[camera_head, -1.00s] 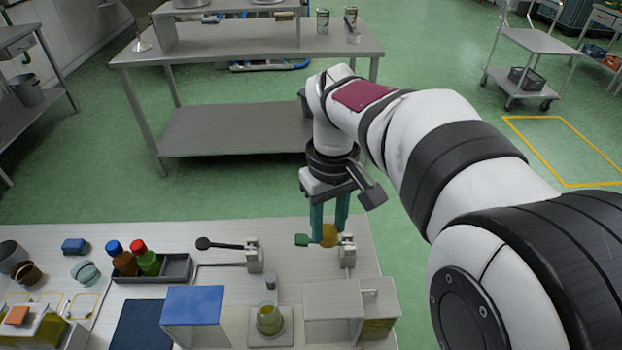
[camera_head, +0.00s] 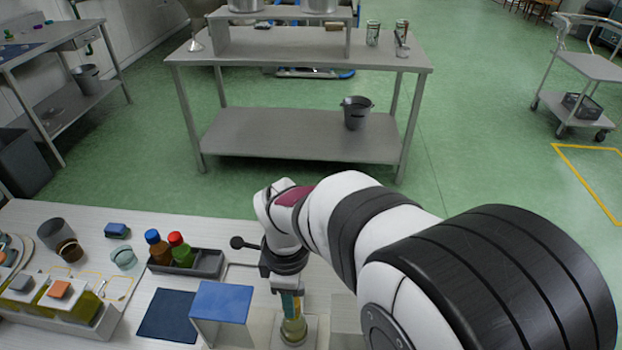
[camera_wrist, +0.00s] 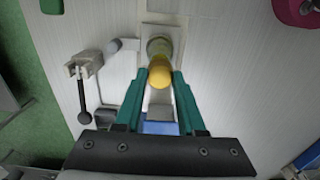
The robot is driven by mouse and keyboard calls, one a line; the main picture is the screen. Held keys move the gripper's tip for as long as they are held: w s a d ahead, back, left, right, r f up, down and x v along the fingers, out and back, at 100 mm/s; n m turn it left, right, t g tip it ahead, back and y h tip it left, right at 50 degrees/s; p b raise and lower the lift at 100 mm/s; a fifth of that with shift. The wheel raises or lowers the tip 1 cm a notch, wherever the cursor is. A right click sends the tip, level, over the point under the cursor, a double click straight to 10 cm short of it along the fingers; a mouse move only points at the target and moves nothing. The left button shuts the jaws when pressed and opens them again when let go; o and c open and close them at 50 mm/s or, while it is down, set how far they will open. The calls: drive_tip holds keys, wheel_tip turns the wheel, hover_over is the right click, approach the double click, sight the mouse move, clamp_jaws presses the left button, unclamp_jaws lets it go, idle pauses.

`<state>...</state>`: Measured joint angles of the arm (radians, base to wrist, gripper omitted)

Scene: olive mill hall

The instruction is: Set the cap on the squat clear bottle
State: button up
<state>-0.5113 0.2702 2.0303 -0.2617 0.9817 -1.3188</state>
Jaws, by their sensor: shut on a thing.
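The cap is a round yellow-orange piece (camera_wrist: 160,72), seen in the wrist view between the teal fingertips of my gripper (camera_wrist: 159,82). My gripper (camera_head: 292,304) is shut on it. The squat clear bottle (camera_head: 293,331), with yellow-green contents, stands on a pale square base at the bottom of the head view. In the wrist view the bottle (camera_wrist: 157,46) shows just beyond the cap, which overlaps its near edge. The gripper is over the bottle in the head view, and the fingers hide much of the cap there. I cannot tell whether cap and bottle touch.
A blue-topped stand (camera_head: 222,303) is close left of the bottle. A grey tray (camera_head: 207,264) holds a brown bottle with a blue cap and a green bottle with a red cap. A black-knobbed clamp (camera_wrist: 84,66) is near the gripper. A dark blue mat (camera_head: 168,315) lies empty.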

drive_tip(key=shift+f, duration=0.55)
drive_tip(key=shift+f, duration=0.45)
idle(0.3)
drive_tip(key=shift+f, duration=0.35)
drive_tip(key=shift+f, duration=0.3)
drive_tip(key=o, duration=1.5)
drive_tip(key=shift+c, duration=0.2)
